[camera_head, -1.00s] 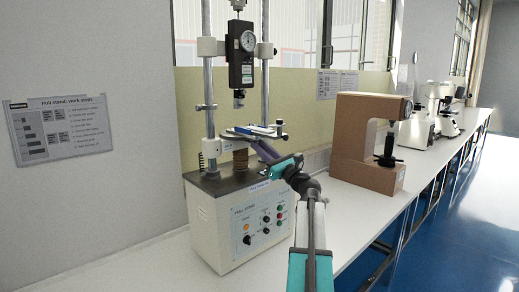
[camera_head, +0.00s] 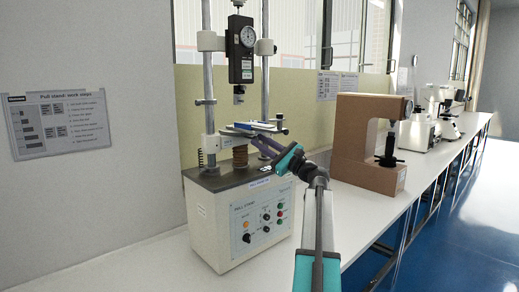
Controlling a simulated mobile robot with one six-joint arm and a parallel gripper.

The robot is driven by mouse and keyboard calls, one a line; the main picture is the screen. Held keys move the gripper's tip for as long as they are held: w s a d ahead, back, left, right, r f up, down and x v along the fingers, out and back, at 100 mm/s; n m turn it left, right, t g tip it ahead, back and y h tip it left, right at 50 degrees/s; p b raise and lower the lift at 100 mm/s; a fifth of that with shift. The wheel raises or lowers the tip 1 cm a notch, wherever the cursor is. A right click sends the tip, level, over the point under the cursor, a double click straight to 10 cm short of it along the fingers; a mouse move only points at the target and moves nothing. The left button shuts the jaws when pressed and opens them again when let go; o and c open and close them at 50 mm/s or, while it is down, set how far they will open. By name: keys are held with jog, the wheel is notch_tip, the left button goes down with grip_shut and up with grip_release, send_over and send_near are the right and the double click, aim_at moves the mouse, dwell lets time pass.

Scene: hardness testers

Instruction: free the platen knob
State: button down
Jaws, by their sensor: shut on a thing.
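The pull stand (camera_head: 240,222) stands on the bench, with a grey platen (camera_head: 246,129) on a brown ribbed column (camera_head: 240,157) between its two posts. A blue and white piece (camera_head: 256,126) lies on top of the platen. My gripper (camera_head: 262,143) reaches in from the lower right to the platen's front right edge, just below its top. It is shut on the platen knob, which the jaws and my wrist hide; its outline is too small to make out.
A force gauge (camera_head: 241,50) with a hook hangs above the platen. A brown hardness tester (camera_head: 365,143) stands to the right, with more instruments (camera_head: 419,132) behind it. The bench in front left is clear. A step sheet (camera_head: 60,124) hangs on the left wall.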

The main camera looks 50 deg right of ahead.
dwell(0.3)
jog(key=c, duration=1.6)
grip_release()
